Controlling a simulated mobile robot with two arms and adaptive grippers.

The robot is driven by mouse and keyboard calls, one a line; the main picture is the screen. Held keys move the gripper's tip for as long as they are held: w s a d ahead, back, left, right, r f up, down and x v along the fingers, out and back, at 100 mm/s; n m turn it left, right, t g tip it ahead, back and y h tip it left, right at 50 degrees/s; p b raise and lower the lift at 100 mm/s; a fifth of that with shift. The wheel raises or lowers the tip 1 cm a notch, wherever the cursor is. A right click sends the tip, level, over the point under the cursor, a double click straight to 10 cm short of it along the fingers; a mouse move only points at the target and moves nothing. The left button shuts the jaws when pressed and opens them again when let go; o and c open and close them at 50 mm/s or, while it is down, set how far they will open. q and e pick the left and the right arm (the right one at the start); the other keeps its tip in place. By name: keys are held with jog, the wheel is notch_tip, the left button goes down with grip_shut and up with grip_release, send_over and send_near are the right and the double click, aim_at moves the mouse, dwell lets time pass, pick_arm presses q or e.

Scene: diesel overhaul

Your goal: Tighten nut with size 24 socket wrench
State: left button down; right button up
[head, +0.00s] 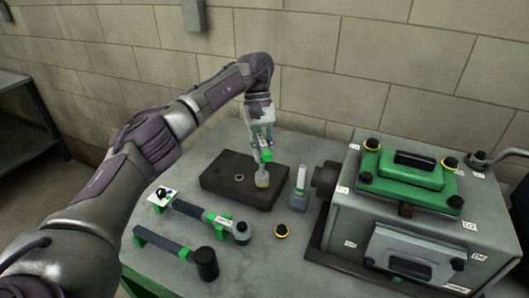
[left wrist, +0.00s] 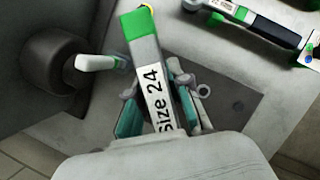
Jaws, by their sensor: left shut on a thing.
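My left gripper (head: 264,142) is shut on the size 24 socket wrench (head: 265,156), with the arm reaching down over a dark block. The wrench has a green and grey body, and its "Size 24" label reads clearly in the left wrist view (left wrist: 157,90). Its lower end, yellowish in the head view, is at the right part of the block; whether it rests in or just above it I cannot tell. Yellow-and-black round nut-like pieces sit on the engine's green cover (head: 372,145), and another piece (head: 281,231) is on the table. My right gripper is not in view.
The dark block (head: 218,178) has round openings. A small upright tool (head: 299,190) stands right of it. Two long green-and-black tools (head: 213,217) (head: 170,245) lie in front. The grey engine (head: 335,225) fills the table's right side. A wall is behind.

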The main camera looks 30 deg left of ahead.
pick_arm(q)
jog(key=shift+m+y, duration=0.4)
jog(key=shift+m, duration=0.5)
jog(key=shift+s+a+r+m+g+p, duration=0.1)
jog(key=shift+r+m+g+p, duration=0.2)
jog(key=shift+m+p, duration=0.35)
jog(key=shift+s+f+m+y, duration=0.1)
jog(key=shift+f+m+y, duration=0.3)
jog(key=shift+m, duration=0.45)
jog(key=shift+r, duration=0.1)
